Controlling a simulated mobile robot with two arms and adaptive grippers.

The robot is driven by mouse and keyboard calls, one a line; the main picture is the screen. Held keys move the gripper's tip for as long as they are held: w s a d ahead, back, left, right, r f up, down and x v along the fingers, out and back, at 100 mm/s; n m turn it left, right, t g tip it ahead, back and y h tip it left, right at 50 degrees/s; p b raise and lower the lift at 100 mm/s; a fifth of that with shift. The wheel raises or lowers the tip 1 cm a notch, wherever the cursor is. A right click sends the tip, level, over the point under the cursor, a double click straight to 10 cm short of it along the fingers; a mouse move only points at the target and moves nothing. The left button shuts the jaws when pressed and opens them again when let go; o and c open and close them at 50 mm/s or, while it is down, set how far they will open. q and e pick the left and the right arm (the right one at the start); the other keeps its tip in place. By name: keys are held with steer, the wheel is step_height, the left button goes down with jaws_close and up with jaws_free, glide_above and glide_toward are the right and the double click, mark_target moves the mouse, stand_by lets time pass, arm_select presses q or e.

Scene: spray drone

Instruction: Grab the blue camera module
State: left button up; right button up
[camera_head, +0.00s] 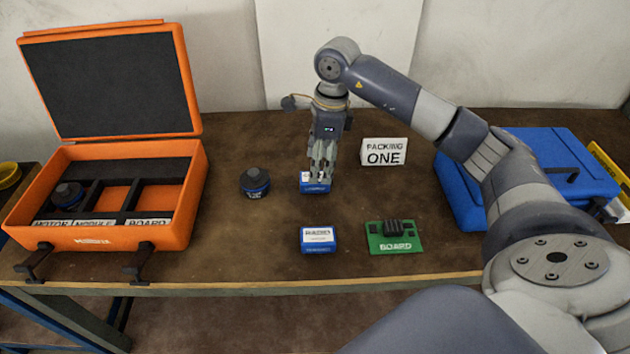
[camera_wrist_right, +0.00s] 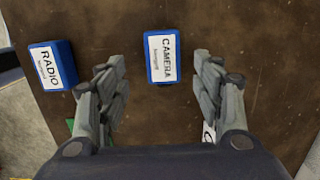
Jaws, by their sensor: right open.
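The blue camera module (camera_head: 315,187) with a white label lies on the table, partly hidden behind my right gripper (camera_head: 321,172). In the right wrist view the camera module (camera_wrist_right: 164,58), labelled CAMERA, lies between my open right fingers (camera_wrist_right: 159,67), with a gap on both sides. The fingers point down over it; I cannot tell how high the tips are above the table. My left gripper is not in view.
A similar blue radio module (camera_head: 318,240) lies nearer the front edge, beside a green board (camera_head: 393,237). A dark motor (camera_head: 255,183) stands left. An open orange case (camera_head: 120,236) with labelled compartments, a PACKING ONE sign (camera_head: 384,152) and a blue case (camera_head: 458,195) flank them.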

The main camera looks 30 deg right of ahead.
steer(key=shift+w+a+f+p, duration=0.1)
steer(key=shift+w+f+p, duration=0.05)
steer(key=shift+f, duration=0.8)
steer(key=shift+w+a+f+p, duration=0.1)
steer(key=shift+f+p, duration=0.05)
steer(key=shift+f, duration=0.85)
steer(key=shift+w+f+p, duration=0.15)
steer(key=shift+f, duration=0.8)
steer(key=shift+c, duration=0.2)
steer(key=c, duration=1.2)
